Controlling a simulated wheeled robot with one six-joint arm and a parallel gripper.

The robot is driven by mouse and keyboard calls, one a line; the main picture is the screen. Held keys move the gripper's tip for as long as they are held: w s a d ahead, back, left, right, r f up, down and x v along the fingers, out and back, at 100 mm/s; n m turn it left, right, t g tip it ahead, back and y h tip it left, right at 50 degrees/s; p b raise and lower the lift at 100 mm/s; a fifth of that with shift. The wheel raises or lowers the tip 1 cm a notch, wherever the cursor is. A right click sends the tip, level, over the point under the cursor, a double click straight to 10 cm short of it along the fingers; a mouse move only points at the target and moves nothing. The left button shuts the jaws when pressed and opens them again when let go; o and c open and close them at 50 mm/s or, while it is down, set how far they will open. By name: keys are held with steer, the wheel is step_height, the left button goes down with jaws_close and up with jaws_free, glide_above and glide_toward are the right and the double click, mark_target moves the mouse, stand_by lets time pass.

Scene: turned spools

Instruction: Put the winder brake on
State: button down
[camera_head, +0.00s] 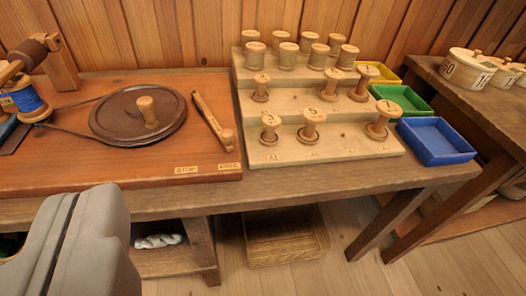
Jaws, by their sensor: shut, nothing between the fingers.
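The winder board (120,185) is a reddish wooden base on the bench at left. A wooden lever (211,119) with a round knob lies near its right edge, apparently the brake. Its knob end points to the front, nearer the right label (229,167) than the left label (186,170). The left label seems to read STOP; the right one is too small to read surely. A dark round wheel (138,113) with an upright wooden handle stands left of the lever. My grey gripper (92,205) is shut and empty at lower left, in front of the board and apart from the lever.
A stepped rack (330,148) with several wooden spools stands right of the board. Blue (436,141), green (402,100) and yellow (378,73) trays lie beyond it. A blue thread spool (27,100) sits at far left. A wicker basket (286,238) is under the bench.

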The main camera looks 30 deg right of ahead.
steer(key=w+d+f+g+y, duration=0.1)
steer(key=w+d+f+g, duration=0.2)
steer(key=w+d, duration=0.3)
steer(key=w+d+f+m+g+y, duration=0.1)
steer(key=w+d+f+g+y, duration=0.1)
steer(key=w+d+f, duration=0.4)
steer(key=w+d+f+m+g+y, duration=0.1)
steer(key=w+d+f+g, duration=0.2)
steer(key=w+d+f, duration=0.2)
steer(key=w+d, duration=0.3)
steer(key=d, duration=0.4)
steer(key=shift+f+g, duration=0.15)
steer(key=shift+g, duration=0.25)
steer(key=shift+w+f, duration=0.1)
steer(key=x, duration=1)
steer(key=shift+a, duration=0.2)
steer(key=a, duration=0.1)
steer(key=w+a, duration=0.1)
steer(key=shift+w+a, duration=0.1)
steer(key=shift+a, duration=0.3)
steer(key=shift+w+a, duration=0.2)
steer(key=shift+a, duration=0.15)
steer(key=shift+a, duration=0.1)
